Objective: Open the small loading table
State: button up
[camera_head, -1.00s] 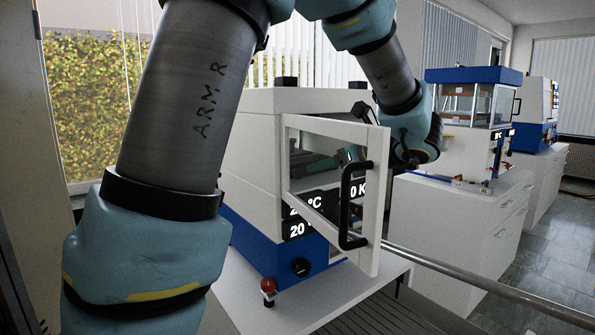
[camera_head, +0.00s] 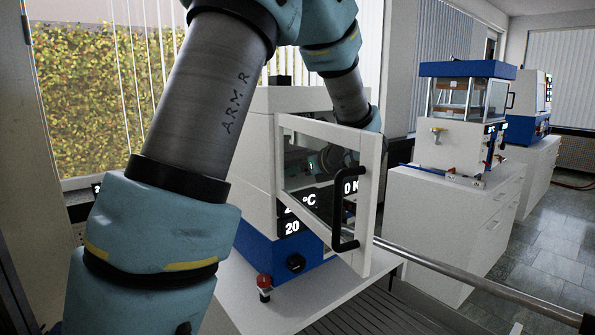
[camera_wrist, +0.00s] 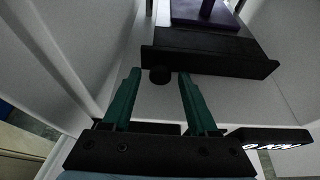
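In the wrist view, the small loading table is a dark plate (camera_wrist: 215,52) inside the press, with a black round knob (camera_wrist: 160,75) on its front edge. My gripper (camera_wrist: 158,73) has two green fingers spread apart, one on each side of the knob, with a gap to it visible on both sides. In the head view, the white press (camera_head: 252,150) has its glazed door (camera_head: 368,205) standing open. My arm reaches behind this door, and part of it shows dimly through the glass. The fingers and loading table are hidden there.
The open door with its black handle (camera_head: 348,215) stands close in front of my arm. Pale walls (camera_wrist: 275,85) surround the gripper inside the chamber. A purple block (camera_wrist: 205,12) sits on the loading table. A metal rail (camera_head: 470,278) crosses the right; a second press (camera_head: 450,150) stands behind.

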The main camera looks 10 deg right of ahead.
grip_shut()
dwell(1.2)
